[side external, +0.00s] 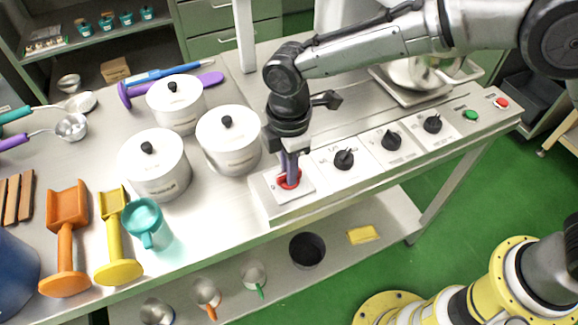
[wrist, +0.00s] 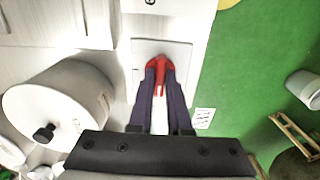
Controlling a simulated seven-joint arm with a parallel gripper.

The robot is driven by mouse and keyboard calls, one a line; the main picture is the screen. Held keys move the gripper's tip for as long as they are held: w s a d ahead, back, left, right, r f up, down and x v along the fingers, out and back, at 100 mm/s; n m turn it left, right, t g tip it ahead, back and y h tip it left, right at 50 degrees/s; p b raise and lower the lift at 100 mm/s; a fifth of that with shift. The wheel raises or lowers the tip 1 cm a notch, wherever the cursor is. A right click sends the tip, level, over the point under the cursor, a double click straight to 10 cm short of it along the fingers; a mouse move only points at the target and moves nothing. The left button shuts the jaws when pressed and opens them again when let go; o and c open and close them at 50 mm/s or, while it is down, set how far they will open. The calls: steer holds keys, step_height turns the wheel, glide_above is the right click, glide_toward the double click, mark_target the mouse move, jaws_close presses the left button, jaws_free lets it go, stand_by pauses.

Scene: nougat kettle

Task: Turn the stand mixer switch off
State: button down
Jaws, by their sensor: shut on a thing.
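The red switch (side external: 289,179) sits on a white plate at the left end of the control panel, near the counter's front edge. My gripper (side external: 289,176) points down onto it from above, and its purple fingers hide most of it. In the wrist view the red switch (wrist: 159,66) shows between and just beyond the fingertips. My gripper (wrist: 160,75) is shut on the red switch, one finger on each side. The mixer's bowl (side external: 415,72) appears to be the metal one at the back right, partly behind my arm.
Lidded white pots (side external: 226,138) stand close on the left. Black knobs (side external: 344,159) line the panel to the right, with a green button (side external: 470,115) and a red button (side external: 502,103) beyond.

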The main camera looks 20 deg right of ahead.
stand_by(0.5)
steer(key=c, duration=0.9)
jaws_free()
steer(key=shift+o, duration=0.2)
steer(key=shift+r, duration=0.15)
step_height(320, 180, up, 14)
steer(key=shift+f, duration=0.2)
